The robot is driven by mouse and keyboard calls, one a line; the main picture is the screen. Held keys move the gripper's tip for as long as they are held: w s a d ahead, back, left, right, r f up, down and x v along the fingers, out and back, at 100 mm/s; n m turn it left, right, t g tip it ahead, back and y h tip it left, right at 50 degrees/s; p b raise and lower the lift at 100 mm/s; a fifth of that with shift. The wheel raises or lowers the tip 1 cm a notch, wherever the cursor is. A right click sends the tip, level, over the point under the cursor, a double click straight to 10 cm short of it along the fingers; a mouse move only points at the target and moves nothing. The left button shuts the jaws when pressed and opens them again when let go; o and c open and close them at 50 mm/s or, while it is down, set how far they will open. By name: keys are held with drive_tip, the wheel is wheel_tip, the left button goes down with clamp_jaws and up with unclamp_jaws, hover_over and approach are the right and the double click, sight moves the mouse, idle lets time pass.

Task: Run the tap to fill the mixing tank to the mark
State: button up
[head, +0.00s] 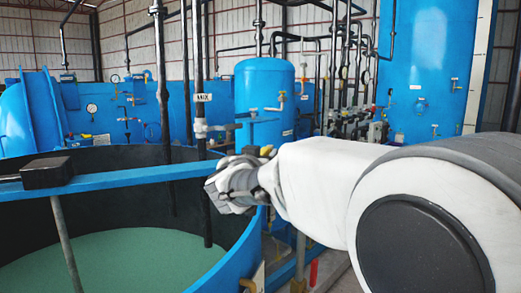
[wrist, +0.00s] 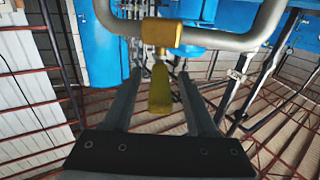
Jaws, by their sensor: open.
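The mixing tank (head: 235,262) is a wide, open blue vessel at lower left in the head view. Pale green liquid (head: 130,262) lies inside, well below the rim. I cannot make out a level mark. The handle hangs from a brass valve body (wrist: 162,32) on a bent grey pipe (wrist: 235,38).
A blue beam (head: 125,178) crosses the tank top, carrying a black block (head: 47,172) with a shaft (head: 67,243) down into the tank. Blue vessels (head: 264,88) and dense pipework and valves stand behind. A dark vertical pipe (head: 160,90) rises beyond the beam.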

drive_tip(key=shift+x, duration=0.95)
clamp_jaws()
idle(0.8)
